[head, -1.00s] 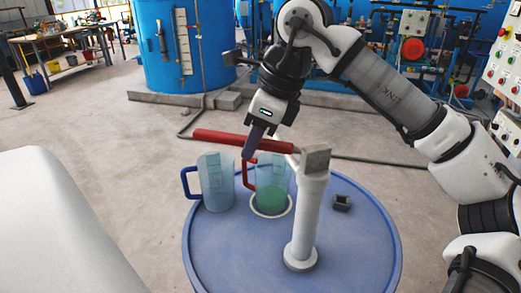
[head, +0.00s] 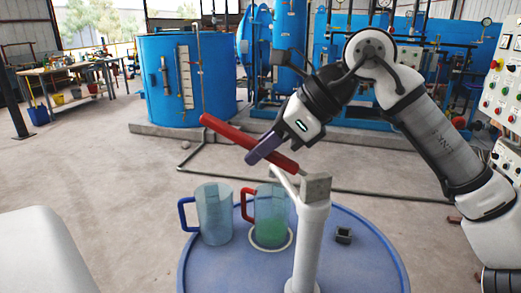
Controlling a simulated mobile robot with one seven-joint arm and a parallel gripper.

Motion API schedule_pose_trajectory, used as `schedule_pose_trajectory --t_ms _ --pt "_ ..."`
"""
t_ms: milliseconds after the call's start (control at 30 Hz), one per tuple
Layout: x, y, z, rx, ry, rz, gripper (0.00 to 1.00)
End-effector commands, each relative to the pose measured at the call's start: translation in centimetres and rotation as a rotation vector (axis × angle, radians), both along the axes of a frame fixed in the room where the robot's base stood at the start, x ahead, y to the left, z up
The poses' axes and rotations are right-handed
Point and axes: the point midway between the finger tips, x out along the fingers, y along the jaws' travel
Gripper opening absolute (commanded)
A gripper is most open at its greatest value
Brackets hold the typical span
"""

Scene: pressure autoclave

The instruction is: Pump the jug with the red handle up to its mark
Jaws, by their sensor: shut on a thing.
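The jug with the red handle (head: 270,205) stands upright on a pale ring on the round blue table. It is clear, with green liquid (head: 271,233) in its lower part; I cannot make out its mark. The white pump column (head: 310,245) stands just right of it, its short spout (head: 284,180) pointing over the jug. The red pump lever (head: 222,129) slopes up to the left from the grey block on the column top. My gripper (head: 260,151) is shut on the lever about midway along it, above the jugs.
A second clear jug with a blue handle (head: 214,215) stands close left of the red-handled jug and looks empty. A small dark square block (head: 344,235) lies right of the column on the blue table (head: 375,265). Blue tanks (head: 188,85) stand behind, beyond open floor.

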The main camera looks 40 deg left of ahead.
Motion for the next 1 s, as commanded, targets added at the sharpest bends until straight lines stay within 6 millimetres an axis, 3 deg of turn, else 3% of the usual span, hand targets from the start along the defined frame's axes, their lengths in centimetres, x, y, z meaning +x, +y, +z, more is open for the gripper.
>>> schedule_pose_trajectory --t_ms 233,267,433,767,1000 --pt "0.1 0.0 0.1 0.002 0.000 -0.002 0.00" --pt "0.1 0.0 0.1 0.002 0.000 -0.002 0.21" --pt "0.0 0.0 0.1 0.001 0.001 -0.001 0.42" --pt "0.1 -0.2 0.2 0.000 -0.001 -0.002 0.42" --pt "1.6 -2.4 2.9 0.001 -0.001 -0.006 0.42"
